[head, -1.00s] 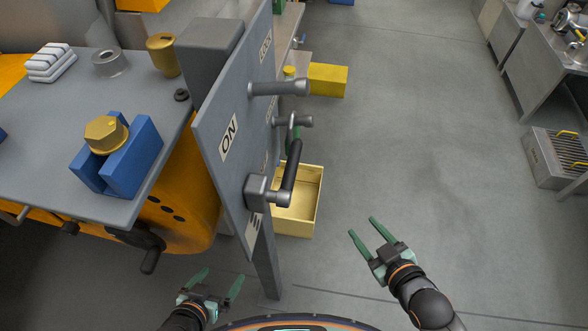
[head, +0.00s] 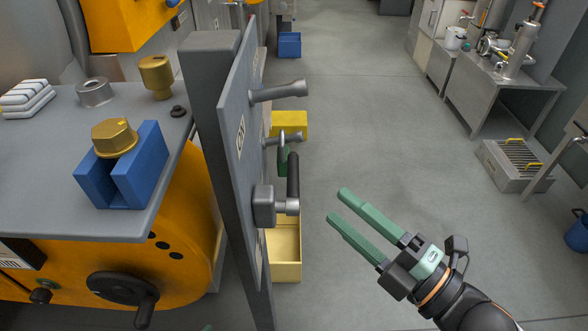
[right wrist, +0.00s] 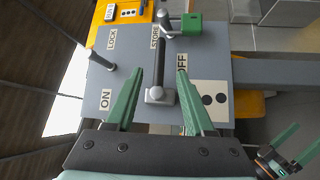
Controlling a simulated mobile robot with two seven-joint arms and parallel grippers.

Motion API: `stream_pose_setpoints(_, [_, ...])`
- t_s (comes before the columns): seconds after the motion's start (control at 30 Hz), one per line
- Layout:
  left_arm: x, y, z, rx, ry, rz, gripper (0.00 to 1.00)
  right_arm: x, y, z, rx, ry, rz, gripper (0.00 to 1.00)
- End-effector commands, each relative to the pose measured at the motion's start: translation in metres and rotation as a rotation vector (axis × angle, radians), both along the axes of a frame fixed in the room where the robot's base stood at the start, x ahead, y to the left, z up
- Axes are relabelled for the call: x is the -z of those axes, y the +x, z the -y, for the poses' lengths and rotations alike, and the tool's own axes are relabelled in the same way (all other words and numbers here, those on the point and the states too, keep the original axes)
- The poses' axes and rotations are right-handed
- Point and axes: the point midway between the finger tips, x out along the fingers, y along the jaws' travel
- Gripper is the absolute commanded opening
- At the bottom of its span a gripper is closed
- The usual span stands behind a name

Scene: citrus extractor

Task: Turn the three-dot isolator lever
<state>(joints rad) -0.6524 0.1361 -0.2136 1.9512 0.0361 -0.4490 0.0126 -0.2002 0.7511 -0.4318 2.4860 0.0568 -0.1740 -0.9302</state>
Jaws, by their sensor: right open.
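My left gripper (right wrist: 291,146) is open at the lower right.
The panel (head: 237,120) bears ON, OFF, LOCK and STORE labels. Another grey handle (head: 280,92) sticks out above the lever, and a green block (right wrist: 190,25) hangs near a further post. A yellow bin (head: 285,272) stands behind the panel.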

Motion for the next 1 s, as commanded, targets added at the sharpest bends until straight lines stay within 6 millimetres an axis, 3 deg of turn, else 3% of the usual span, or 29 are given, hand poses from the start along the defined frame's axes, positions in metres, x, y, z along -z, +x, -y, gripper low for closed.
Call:
stream_pose_setpoints(0.6, [-0.005, -0.01, -0.01, -0.017, 0.012, -0.011, 1.0, -0.015, 0.067, -0.067, -0.001, 0.004, -0.002, 0.53])
stream_pose_setpoints(1.0, [-0.004, -0.01, -0.012, -0.021, 0.014, -0.014, 1.0, -0.015, 0.078, -0.078, -0.002, 0.001, -0.003, 0.53])
